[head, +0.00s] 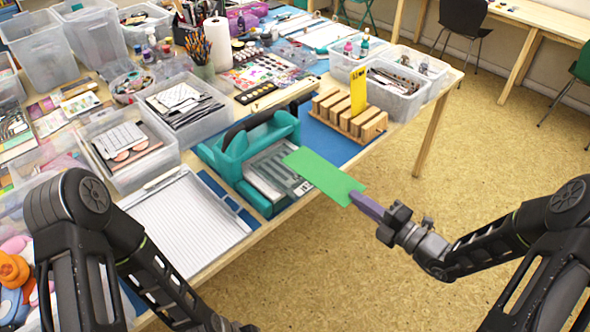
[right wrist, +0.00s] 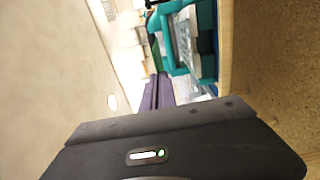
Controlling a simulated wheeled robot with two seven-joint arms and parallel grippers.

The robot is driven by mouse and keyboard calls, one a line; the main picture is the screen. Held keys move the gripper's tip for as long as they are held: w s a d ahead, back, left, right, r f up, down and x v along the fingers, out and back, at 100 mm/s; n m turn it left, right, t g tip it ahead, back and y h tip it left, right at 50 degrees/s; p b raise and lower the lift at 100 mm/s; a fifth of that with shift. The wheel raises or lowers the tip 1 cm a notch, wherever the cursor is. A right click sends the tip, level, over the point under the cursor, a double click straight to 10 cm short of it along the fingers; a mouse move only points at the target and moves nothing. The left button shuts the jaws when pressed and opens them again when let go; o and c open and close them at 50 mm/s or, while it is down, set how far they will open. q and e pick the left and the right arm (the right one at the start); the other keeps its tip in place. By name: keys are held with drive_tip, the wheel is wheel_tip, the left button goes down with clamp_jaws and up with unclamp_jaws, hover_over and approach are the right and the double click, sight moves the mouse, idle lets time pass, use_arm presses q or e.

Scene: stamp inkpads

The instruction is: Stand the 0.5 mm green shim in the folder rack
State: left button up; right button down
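The green shim (head: 322,175) is a thin flat sheet, held out over the table's front edge in the head view. My right gripper (head: 362,200) has its purple fingers closed on the shim's right end. In the right wrist view the purple fingers (right wrist: 158,92) lie close together, with a little green of the shim between their tips. The wooden folder rack (head: 347,117) stands at the table's right side, behind the shim. A yellow sheet (head: 358,90) stands upright in one of its slots. My left gripper is out of sight; only the left arm shows.
A teal tool with a black handle (head: 250,140) stands left of the rack, partly behind the shim. A clear bin (head: 397,92) stands just behind the rack. A white lined board (head: 188,222) lies at the front left.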

drive_tip(key=r+p+v, duration=0.1)
drive_tip(key=p+v, duration=0.2)
drive_tip(key=v, duration=0.7)
drive_tip(key=shift+s+r, duration=0.15)
drive_tip(key=shift+r, duration=0.1)
drive_tip(key=shift+d, duration=0.1)
drive_tip(key=w+a+r+n+g+y, duration=0.2)
drive_tip(key=a+g+y, duration=0.1)
drive_tip(key=a, duration=0.3)
drive_tip(key=shift+w+a+r+n+b, duration=0.3)
drive_tip(key=shift+w+a+r+n, duration=0.05)
drive_tip(key=shift+w+r+n, duration=0.05)
drive_tip(key=shift+a, duration=0.1)
